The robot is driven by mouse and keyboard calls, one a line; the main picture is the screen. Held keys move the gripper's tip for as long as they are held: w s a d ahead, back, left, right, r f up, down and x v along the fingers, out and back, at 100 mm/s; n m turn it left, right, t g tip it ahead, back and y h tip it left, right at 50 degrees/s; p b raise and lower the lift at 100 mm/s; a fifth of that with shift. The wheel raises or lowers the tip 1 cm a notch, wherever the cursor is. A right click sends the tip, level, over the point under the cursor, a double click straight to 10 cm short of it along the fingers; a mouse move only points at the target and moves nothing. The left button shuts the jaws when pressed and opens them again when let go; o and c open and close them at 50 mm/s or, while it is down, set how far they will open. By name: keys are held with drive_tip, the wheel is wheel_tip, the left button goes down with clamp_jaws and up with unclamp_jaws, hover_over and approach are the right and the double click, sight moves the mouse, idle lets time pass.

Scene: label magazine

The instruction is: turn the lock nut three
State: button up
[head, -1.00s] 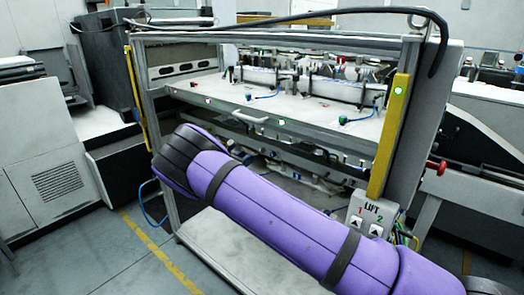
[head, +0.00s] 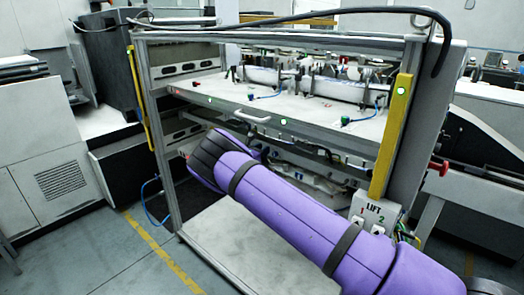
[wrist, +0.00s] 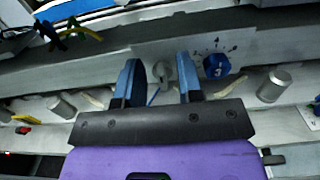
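In the wrist view my gripper (wrist: 158,62) is open, its two blue fingers apart with nothing held between them. A small light-grey knob or nut (wrist: 160,70) shows in the gap between the fingers, on a grey machine face. I cannot tell how far in front of it the fingertips are. A blue round knob (wrist: 217,66) with a white mark that looks like a 3 is just right of the right finger, with dark scale marks around it. In the head view my purple arm hides the gripper and these knobs.
Metal cylinders (wrist: 273,86) stick out on the right and left (wrist: 62,106) of the wrist view. A machine shelf (head: 270,108) overhangs the arm, with yellow posts at both sides (head: 390,135). A LIFT button box (head: 374,214) is close beside my arm.

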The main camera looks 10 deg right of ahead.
drive_tip(key=shift+d, duration=0.1)
clamp_jaws()
drive_tip(key=shift+m, duration=0.3)
drive_tip(key=m, duration=0.7)
drive_tip(key=f+m, duration=0.1)
drive_tip(key=m, duration=0.7)
drive_tip(key=f+m, duration=0.1)
drive_tip(key=m, duration=0.7)
drive_tip(key=shift+s+d, duration=0.3)
drive_tip(key=shift+s, duration=0.1)
drive_tip(key=shift+m, duration=0.3)
